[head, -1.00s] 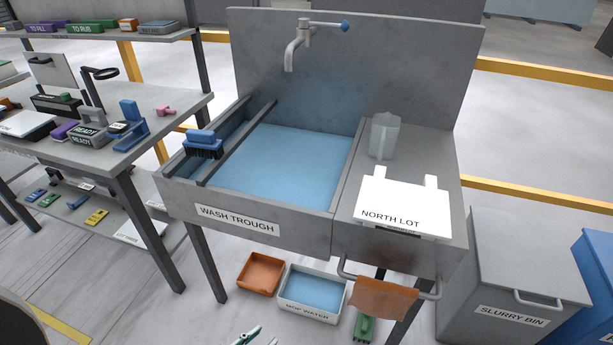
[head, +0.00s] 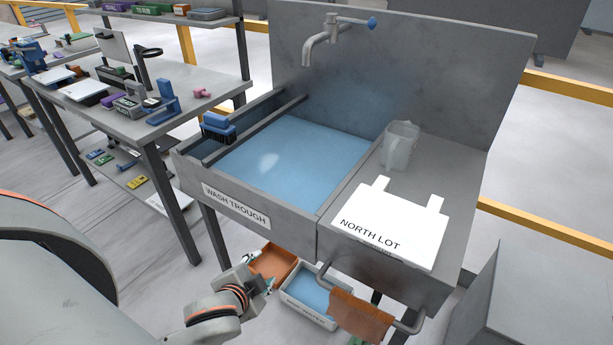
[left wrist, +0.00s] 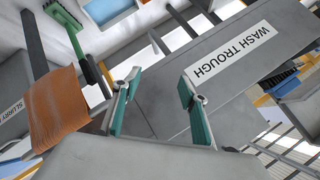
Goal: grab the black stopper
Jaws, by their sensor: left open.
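I cannot make out a black stopper in either view. The wash trough (head: 240,206) holds blue water, with a pale glint on its surface; the trough floor does not show clearly. My left gripper (head: 257,273) is low in front of the trough, before the orange bin. Its teal fingers are apart with nothing between them in the left wrist view (left wrist: 157,90), where the trough's labelled front (left wrist: 235,60) appears upside down beyond them. My right gripper is not in view.
A blue brush (head: 217,126) sits at the trough's left end. A jug (head: 399,147) and white North Lot board (head: 390,222) are on the right ledge. A rail with an orange cloth (head: 358,317) sticks out in front. Below are an orange bin (head: 275,263) and mop-water tub (head: 308,298).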

